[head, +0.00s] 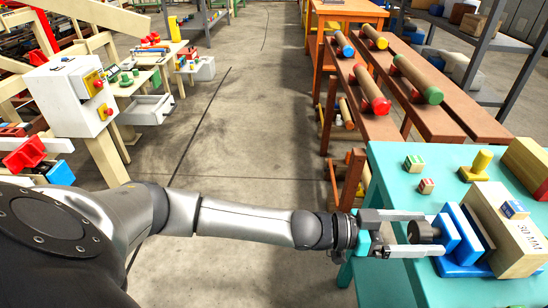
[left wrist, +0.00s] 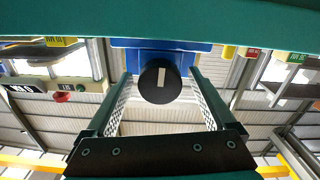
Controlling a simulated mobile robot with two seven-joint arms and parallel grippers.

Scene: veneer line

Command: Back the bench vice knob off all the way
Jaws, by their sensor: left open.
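The blue bench vice (head: 466,262) stands on the teal bench at the right of the head view. Its round dark knob (head: 422,233) faces left, towards my left arm. My left gripper (head: 430,232) is open, with one finger on each side of the knob. In the left wrist view the black knob (left wrist: 160,92) with a white mark sits between the fingertips (left wrist: 161,74), with a gap on both sides. Part of the blue vice (left wrist: 190,60) shows behind it. My right gripper is not in view.
A wooden block marked 30 MM (head: 516,238) sits at the vice. Small blocks (head: 414,163) and a yellow piece (head: 476,166) stand on the teal bench (head: 390,285). Brown racks with rollers (head: 415,78) are behind. The floor (head: 240,110) in the middle is clear.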

